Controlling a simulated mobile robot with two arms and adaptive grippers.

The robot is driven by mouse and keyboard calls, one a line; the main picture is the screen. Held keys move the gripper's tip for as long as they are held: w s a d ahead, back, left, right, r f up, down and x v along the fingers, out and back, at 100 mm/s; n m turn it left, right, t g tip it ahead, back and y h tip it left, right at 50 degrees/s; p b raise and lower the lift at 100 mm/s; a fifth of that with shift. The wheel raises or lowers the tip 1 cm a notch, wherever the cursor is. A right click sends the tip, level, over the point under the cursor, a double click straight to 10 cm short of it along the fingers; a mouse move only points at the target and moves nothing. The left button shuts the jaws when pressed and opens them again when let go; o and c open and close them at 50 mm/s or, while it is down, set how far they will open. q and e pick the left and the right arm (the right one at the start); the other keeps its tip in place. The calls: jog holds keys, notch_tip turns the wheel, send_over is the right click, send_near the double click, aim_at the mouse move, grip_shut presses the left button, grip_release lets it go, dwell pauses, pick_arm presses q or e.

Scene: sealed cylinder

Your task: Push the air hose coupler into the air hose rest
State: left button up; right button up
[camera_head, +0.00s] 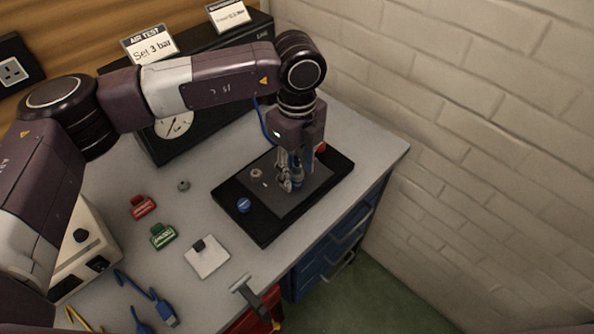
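My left gripper (292,184) points straight down over the black board (263,233) on the bench. Its fingers are close together around a slim blue piece (298,172), which looks like the air hose coupler. A blue hose (264,122) curves down beside my wrist toward it. The fingers hide most of the coupler and the spot below it, so I cannot tell whether its tip touches anything. I cannot clearly make out the air hose rest. My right gripper is not in view.
The board carries a blue knob (244,205) and a small ring (256,173). A black gauge box (150,137) stands behind; a brick wall (460,130) is right.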

aim_at(296, 166)
pick_arm(q)
jog(key=shift+b, duration=0.35)
jog(key=shift+c, duration=0.3)
grip_shut()
jog(key=shift+r, duration=0.2)
jog(key=shift+r+p, duration=1)
jog(key=shift+r, duration=1.85)
jog(key=shift+a, duration=0.1)
